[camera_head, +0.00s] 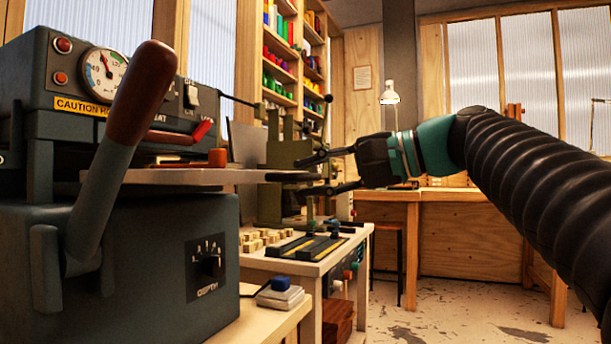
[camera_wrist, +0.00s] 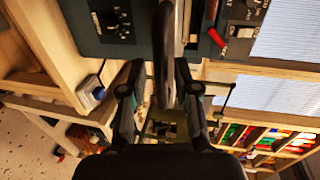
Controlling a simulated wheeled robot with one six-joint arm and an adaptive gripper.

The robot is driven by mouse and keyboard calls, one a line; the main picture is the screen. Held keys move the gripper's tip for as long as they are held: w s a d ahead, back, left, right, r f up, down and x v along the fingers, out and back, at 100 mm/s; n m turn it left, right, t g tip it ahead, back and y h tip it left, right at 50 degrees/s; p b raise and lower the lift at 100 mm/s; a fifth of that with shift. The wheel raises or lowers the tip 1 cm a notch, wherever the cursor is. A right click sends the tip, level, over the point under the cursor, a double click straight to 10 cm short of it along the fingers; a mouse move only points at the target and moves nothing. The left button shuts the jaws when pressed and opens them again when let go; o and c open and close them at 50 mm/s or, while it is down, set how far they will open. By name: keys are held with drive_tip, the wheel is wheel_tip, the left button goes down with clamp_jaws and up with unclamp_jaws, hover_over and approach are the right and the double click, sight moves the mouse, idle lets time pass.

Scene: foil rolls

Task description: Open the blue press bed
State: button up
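The blue-grey press (camera_head: 130,270) stands at the left, with a gauge, a caution label and a large lever with a brown grip (camera_head: 140,95). Its flat, pale bed (camera_head: 215,177) sticks out to the right between the upper and lower housings, with a dark handle (camera_head: 288,177) at its outer end. My gripper (camera_head: 308,176) is open at that end, one finger above the handle's level and one below. In the wrist view the handle (camera_wrist: 164,45) lies between my two fingers (camera_wrist: 158,68), with a gap visible on the left finger's side. Contact with the right finger is unclear.
A small red-brown block (camera_head: 217,157) shows just above the bed. A green machine (camera_head: 285,150) stands behind my gripper. Below are a bench (camera_head: 330,258) with wooden blocks and dark rails, and a blue-topped item (camera_head: 280,293).

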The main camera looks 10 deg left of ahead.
drive_tip(key=shift+s, duration=0.15)
drive_tip(key=v, duration=1.2)
idle(0.5)
